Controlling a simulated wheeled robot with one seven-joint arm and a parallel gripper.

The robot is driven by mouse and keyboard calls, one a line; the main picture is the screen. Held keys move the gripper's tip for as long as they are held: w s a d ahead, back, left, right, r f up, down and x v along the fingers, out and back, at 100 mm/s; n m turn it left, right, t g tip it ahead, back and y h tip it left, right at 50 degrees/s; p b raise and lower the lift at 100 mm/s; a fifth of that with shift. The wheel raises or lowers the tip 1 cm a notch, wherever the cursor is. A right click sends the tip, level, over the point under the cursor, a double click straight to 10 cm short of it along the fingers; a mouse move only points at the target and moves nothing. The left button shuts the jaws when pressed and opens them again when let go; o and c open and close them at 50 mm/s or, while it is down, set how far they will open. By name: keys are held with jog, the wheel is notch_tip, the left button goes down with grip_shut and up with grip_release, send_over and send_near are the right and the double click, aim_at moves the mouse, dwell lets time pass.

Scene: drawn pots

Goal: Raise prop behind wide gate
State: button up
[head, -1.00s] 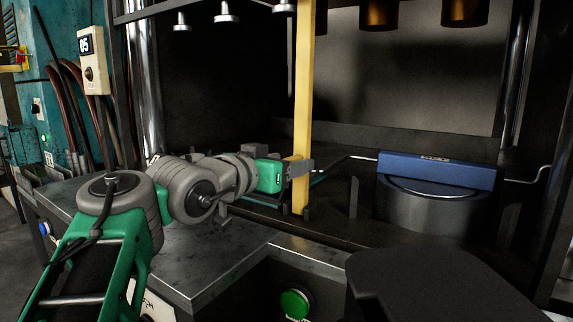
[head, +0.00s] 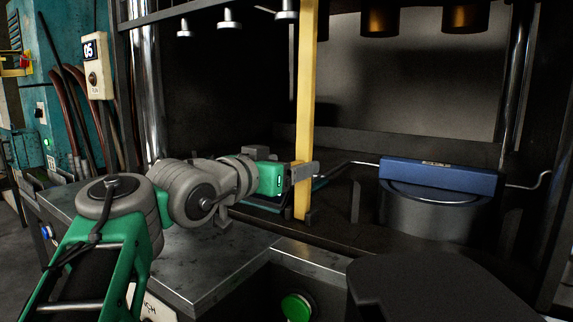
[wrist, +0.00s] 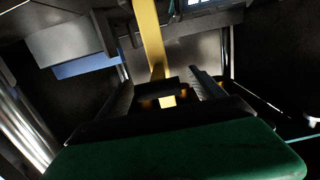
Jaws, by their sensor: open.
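The prop looks to be the upright yellow bar (head: 306,90) in the head view. Its foot stands by small dark blocks on the press bed, and its top runs out of the picture. My gripper (head: 303,172) is low on the bar, with its grey jaws at either side of it. The jaws are open; whether they touch the bar I cannot tell. In the wrist view the yellow bar (wrist: 150,38) rises beyond my gripper (wrist: 168,92), and a yellow patch shows between the dark fingers. A short dark upright (head: 355,200) stands right of the bar; I cannot tell which part is the wide gate.
A blue block (head: 440,175) with bent side rods sits on a round dark drum (head: 430,212) at the right. Copper cylinders (head: 380,20) hang above. A metal bench (head: 205,270) with a green button (head: 297,306) lies in front. A shiny column (head: 145,80) stands left.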

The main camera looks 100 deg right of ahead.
jog(key=p+v, duration=0.1)
jog(key=v, duration=0.6)
jog(key=shift+w+a+p, duration=0.25)
jog(key=shift+a+p, duration=0.05)
jog(key=shift+a, duration=0.05)
jog(key=shift+r, duration=0.1)
